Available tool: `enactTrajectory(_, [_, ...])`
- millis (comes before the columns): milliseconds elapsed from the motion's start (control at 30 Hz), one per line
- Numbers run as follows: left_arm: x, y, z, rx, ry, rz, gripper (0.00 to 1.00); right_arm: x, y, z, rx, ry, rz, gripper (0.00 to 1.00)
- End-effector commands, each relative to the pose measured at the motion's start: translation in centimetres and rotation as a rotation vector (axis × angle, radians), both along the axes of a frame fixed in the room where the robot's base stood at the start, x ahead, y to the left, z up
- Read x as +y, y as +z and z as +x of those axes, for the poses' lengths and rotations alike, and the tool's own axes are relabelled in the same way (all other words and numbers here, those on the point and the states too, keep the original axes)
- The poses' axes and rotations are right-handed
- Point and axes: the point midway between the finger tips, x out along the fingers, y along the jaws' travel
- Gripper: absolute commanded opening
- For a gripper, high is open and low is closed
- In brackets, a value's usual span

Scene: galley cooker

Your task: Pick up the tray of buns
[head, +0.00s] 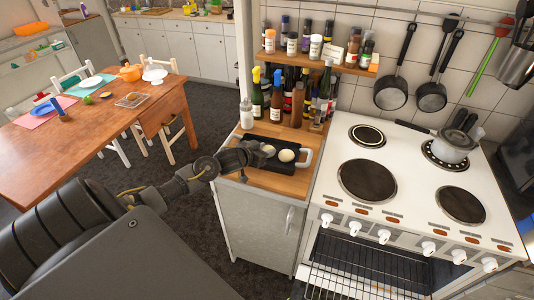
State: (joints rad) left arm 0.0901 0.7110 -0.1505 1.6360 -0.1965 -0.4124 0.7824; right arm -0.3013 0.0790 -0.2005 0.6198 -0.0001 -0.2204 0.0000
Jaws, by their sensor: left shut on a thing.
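The dark tray of buns (277,163) lies on the wooden top of the small cabinet, left of the cooker. It has a pale handle (308,157) at its right end. Two pale round buns show on it, a left bun (268,150) and a right bun (286,155). My left gripper (256,154) is at the tray's left end, shut on it. The gripper hides that end, so the exact grip is not clear. The tray looks level, and I cannot tell whether it touches the wood. My right gripper is not in view.
Bottles (277,95) crowd behind the tray, under a spice shelf (320,58). A white bottle (246,113) stands at the back left. The cooker (405,180) is to the right, its oven door open with a rack (365,270). A dining table (110,125) stands left.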

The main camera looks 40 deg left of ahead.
Motion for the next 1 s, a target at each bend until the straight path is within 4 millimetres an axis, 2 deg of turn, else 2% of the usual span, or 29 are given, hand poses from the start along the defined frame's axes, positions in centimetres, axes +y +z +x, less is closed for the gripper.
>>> enactTrajectory(33, [0.0,0.0,0.0,0.0,0.0,0.0,0.12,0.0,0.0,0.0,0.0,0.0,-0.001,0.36])
enactTrajectory(100, [0.0,0.0,0.0,0.0,0.0,0.0,0.04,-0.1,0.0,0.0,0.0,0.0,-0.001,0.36])
enactTrajectory(433, [0.0,0.5,0.1,-0.004,0.0,0.0,0.04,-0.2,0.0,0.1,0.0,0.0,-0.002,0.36])
enactTrajectory(567, [0.1,1.7,0.1,-0.005,-0.001,0.002,0.04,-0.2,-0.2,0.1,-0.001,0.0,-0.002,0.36])
enactTrajectory(667, [0.0,3.4,0.1,-0.008,-0.001,0.003,0.04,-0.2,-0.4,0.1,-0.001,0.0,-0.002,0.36])
enactTrajectory(767, [-0.1,5.2,-1.9,-0.005,-0.003,0.005,0.04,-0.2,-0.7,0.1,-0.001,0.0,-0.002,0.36])
enactTrajectory(933, [-0.5,9.6,-5.4,-0.005,-0.005,0.007,0.04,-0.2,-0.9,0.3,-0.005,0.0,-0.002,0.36])
enactTrajectory(1000, [-0.7,9.9,-7.5,0.001,-0.006,0.006,0.04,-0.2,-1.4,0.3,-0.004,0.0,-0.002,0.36])
